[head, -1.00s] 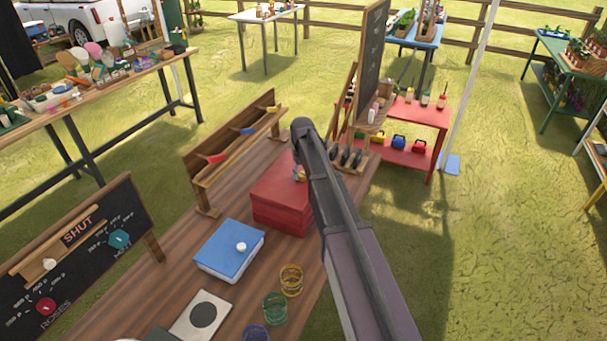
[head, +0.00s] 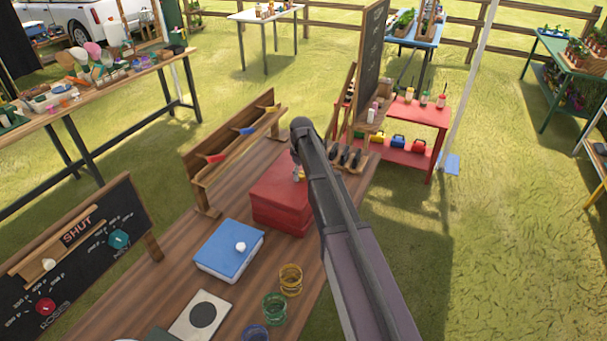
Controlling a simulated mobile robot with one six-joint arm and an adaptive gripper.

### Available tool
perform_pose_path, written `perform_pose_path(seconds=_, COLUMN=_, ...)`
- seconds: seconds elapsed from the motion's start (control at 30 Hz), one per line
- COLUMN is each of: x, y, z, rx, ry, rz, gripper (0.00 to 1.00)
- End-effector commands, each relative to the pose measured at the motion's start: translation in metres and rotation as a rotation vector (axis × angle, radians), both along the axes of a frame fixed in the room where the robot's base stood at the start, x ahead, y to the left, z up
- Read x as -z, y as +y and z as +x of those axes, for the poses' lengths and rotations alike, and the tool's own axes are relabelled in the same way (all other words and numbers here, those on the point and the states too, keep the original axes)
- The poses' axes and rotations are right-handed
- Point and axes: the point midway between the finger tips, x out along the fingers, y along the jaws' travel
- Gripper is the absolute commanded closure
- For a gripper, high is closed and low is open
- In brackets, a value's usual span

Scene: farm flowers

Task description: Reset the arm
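My arm reaches up from the lower right of the head view, over the right edge of the wooden table (head: 184,255).
A chalkboard (head: 80,256) stands left. Grass lies open right.

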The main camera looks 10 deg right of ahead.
Motion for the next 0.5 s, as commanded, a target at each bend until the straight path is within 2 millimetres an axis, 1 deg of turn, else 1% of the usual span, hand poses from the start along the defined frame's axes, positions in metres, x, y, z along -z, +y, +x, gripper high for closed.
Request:
perform_pose_path(seconds=0.03, x=0.0000, y=0.0008, z=0.0002, rx=-0.001, ry=-0.001, rz=0.001, gripper=0.18)
perform_pose_path(seconds=0.07, x=0.0000, y=0.0007, z=0.0002, rx=0.000, ry=-0.001, rz=0.001, gripper=0.09)
perform_pose_path(seconds=0.5, x=-0.0001, y=-0.0007, z=0.0008, rx=0.002, ry=-0.002, rz=-0.003, gripper=0.09)
